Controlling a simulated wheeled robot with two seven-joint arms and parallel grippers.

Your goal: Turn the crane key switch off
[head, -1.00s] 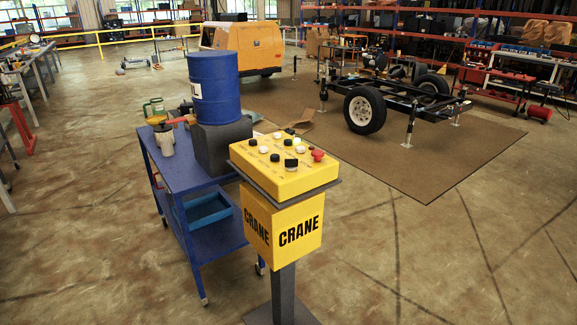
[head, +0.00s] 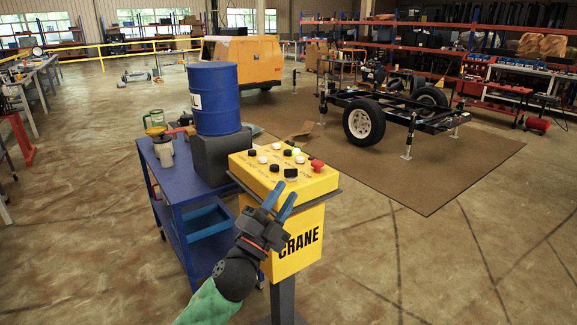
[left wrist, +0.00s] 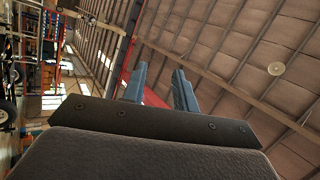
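The yellow crane control box (head: 318,186) stands on a dark post, with black and white knobs and a red button (head: 317,165) on its sloped top. A black knob (head: 291,173) near the front edge is the likeliest key switch, but its setting is too small to tell. My left gripper (head: 282,199) is open and empty, its blue fingers in front of the box's near edge. I cannot tell whether they touch it. In the left wrist view, the two fingers (left wrist: 160,88) stand apart with nothing between them. My right gripper is not in view.
A blue cart (head: 172,186) with a blue barrel (head: 214,98) on a dark block stands close to the left of the box. A wheeled trailer frame (head: 395,110) stands on a brown mat behind. The floor to the right of the post is clear.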

